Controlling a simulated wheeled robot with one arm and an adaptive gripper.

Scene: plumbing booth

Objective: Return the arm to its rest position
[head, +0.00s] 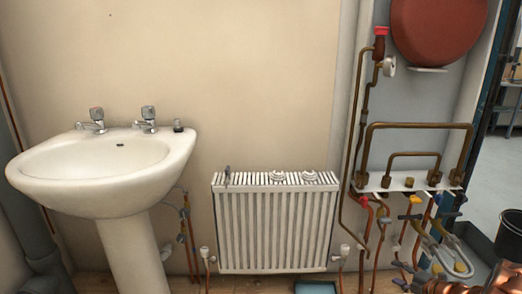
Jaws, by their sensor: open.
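Neither my arm nor my gripper can be made out in the head view. The view faces a plumbing wall with a white washbasin (100,175) at left and a white radiator (275,230) in the middle. Two small round whitish pieces, one on the left (279,175) and one on the right (309,175), lie on the radiator's top. A small dark upright item (227,176) is at the radiator's top left end.
Copper pipes (418,126) rise from a white bracket (410,181) at right, below a red vessel (438,30). Grey looped parts (447,256) and a copper-coloured piece (486,281) crowd the lower right. A black bucket (508,235) stands at the right edge.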

